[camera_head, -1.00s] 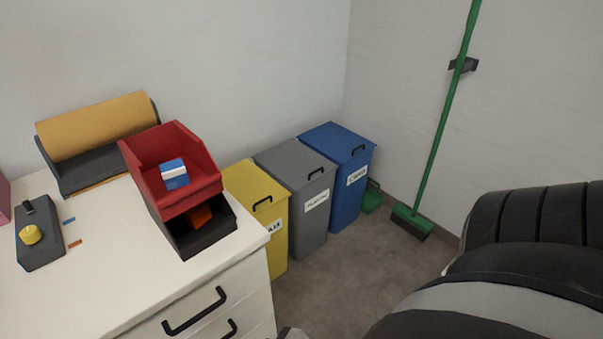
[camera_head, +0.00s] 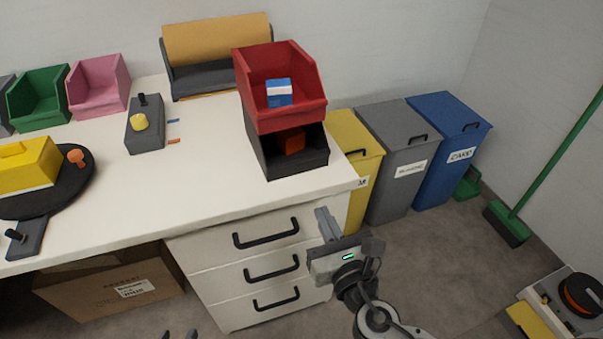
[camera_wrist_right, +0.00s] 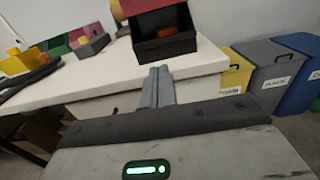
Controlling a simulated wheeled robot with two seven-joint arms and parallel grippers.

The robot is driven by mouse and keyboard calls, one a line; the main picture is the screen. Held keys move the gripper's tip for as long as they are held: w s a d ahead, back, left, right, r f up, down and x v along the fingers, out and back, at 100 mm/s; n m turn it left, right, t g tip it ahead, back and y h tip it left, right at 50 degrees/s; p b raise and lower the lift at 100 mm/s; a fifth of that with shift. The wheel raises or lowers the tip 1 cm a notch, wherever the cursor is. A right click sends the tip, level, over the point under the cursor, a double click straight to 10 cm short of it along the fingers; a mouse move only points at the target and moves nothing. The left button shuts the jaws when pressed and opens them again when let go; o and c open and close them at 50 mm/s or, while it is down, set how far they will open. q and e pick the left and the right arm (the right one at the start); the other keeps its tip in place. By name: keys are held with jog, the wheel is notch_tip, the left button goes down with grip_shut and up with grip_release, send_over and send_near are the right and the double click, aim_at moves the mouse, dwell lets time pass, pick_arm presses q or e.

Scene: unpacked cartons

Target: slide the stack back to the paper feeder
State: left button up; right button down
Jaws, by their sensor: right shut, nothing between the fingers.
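The stack is a red open bin (camera_head: 262,98) on top of a black bin (camera_head: 275,165), at the right end of the white worktop. A blue and white box (camera_head: 279,93) lies in the red bin and an orange thing (camera_head: 292,141) in the black one. The paper feeder (camera_head: 216,42), dark with a tan sheet, stands behind and left of the stack. My right gripper (camera_head: 326,222) is shut and empty, in front of and below the stack; its closed fingers (camera_wrist_right: 157,84) point toward the black bin (camera_wrist_right: 166,46). My left gripper (camera_head: 180,335) shows only two separated fingertips at the bottom edge.
Pink (camera_head: 98,84) and green bins (camera_head: 38,97) stand further left. Drawers (camera_head: 260,262) are below the worktop; yellow, grey (camera_head: 398,170) and blue waste bins stand right.

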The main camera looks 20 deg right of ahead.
aim_at(297, 160)
jog(key=w+p, duration=0.1)
jog(key=w, duration=1.2)
jog(key=shift+w+a, duration=0.15)
jog(key=shift+w, duration=0.2)
